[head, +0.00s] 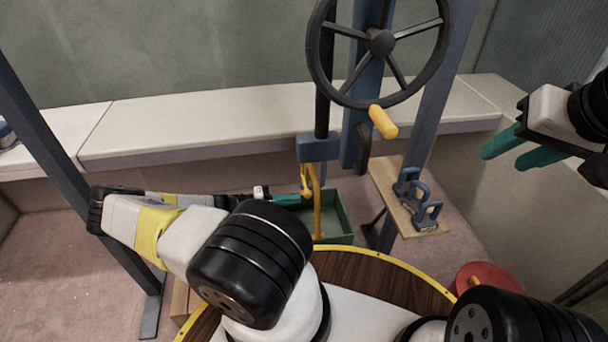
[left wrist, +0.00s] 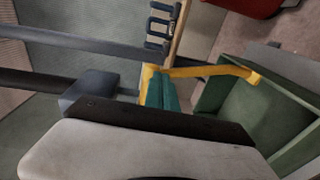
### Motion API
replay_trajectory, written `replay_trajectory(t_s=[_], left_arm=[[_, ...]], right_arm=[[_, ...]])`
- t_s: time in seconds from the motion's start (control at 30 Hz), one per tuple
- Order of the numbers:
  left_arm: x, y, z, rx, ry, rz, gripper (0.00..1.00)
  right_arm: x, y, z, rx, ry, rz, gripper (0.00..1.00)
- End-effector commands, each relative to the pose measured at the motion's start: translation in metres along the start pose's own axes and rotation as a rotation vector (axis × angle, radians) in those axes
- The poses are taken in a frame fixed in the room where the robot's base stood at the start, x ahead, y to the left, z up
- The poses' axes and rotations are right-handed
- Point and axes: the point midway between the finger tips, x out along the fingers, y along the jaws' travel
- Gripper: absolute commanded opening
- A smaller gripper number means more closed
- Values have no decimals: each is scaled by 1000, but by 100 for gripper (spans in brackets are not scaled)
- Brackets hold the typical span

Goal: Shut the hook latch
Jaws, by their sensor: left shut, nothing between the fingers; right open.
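The yellow hook latch (head: 317,205) hangs below a blue-grey block (head: 318,148) on a dark upright post. In the left wrist view the latch's long yellow arm (left wrist: 215,71) reaches out to the right, over the green bin, and its end bends down. My left gripper (head: 303,197) is shut and empty, with its teal fingers at the yellow part near the block. The left wrist view shows these fingertips (left wrist: 158,88) right beside the yellow piece; I cannot tell whether they touch. My right gripper (head: 503,148) is open and empty, far to the right, away from the latch.
A black handwheel (head: 381,41) with a yellow knob (head: 383,121) is above and right of the latch. A green bin (head: 340,225) stands below. A wooden board (head: 392,190) with blue shackles (head: 428,212) is to the right. A red round object (head: 488,280) is lower right.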

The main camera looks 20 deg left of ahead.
Motion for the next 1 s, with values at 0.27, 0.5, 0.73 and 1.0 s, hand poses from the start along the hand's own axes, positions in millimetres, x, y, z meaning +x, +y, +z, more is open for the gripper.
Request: replay_trajectory(t_s=[0.27,0.5,0.73,1.0], left_arm=[[13,-6,0,-1,0,0,0],[18,-8,1,0,0,-1,0],[19,-9,1,-1,0,-1,0],[18,-8,1,-1,0,-1,0]], right_arm=[[0,0,0,0,0,0,42],[0,0,0,0,0,0,42],[0,0,0,0,0,0,42],[0,0,0,0,0,0,42]])
